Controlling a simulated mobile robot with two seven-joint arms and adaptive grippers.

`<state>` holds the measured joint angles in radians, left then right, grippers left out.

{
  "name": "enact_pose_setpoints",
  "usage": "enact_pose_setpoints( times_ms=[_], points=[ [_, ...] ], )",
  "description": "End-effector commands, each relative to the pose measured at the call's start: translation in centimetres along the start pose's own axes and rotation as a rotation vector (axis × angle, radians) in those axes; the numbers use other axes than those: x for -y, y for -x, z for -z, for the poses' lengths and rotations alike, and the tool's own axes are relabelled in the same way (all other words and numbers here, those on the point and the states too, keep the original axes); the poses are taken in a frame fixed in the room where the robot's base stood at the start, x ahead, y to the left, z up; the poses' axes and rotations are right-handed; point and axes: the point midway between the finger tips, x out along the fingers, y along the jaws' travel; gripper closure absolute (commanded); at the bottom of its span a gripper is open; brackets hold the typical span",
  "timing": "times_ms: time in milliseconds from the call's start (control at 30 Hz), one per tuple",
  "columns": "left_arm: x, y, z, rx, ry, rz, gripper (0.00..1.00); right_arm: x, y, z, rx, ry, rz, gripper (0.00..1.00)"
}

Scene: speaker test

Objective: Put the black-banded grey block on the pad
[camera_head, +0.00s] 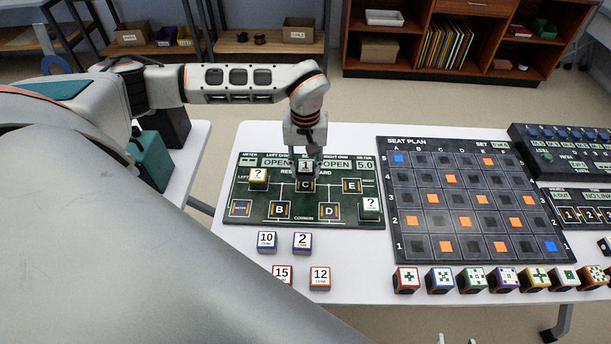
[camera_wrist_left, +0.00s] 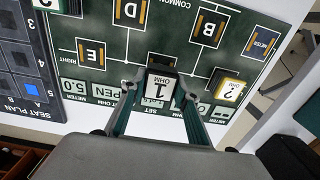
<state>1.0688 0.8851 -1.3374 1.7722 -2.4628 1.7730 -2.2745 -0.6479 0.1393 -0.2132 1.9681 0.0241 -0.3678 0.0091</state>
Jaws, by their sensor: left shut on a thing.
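My left gripper (camera_head: 305,165) is shut on a small block marked 1 (camera_head: 305,167), with a white top face and dark sides. The left wrist view shows the block (camera_wrist_left: 160,86) between the two fingers (camera_wrist_left: 158,100), its top reading 1 OHM. It is over the upper middle of the green resistor board (camera_head: 275,212), just behind the pad marked C (camera_head: 305,186). The block partly hides that part of the board in the wrist view. I cannot tell the gap beneath the block.
A yellow ? block (camera_head: 258,175) and a green ? block (camera_head: 371,206) stand on the board. Blocks 10 (camera_head: 267,241), 2 (camera_head: 302,242), 15 (camera_head: 282,274) and 12 (camera_head: 320,277) lie in front. The seat plan board (camera_head: 470,170) is to the right.

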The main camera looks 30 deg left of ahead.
Motion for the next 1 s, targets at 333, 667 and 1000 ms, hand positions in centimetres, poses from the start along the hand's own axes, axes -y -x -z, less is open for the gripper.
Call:
enact_pose_setpoints(
  times_ms=[333,667,1000],
  points=[
    [0.0,-3.5,0.0,0.000,-0.001,-0.001,0.93,0.1,-0.1,-0.6,0.009,0.000,0.001,0.60],
    [0.0,-3.8,-0.1,0.001,-0.001,0.000,0.68,0.1,-0.2,-0.8,0.011,0.000,0.001,0.60],
    [0.0,-3.8,-0.1,0.001,-0.001,0.000,0.53,0.0,-0.1,-0.5,0.005,0.000,0.000,0.60]
  ],
)
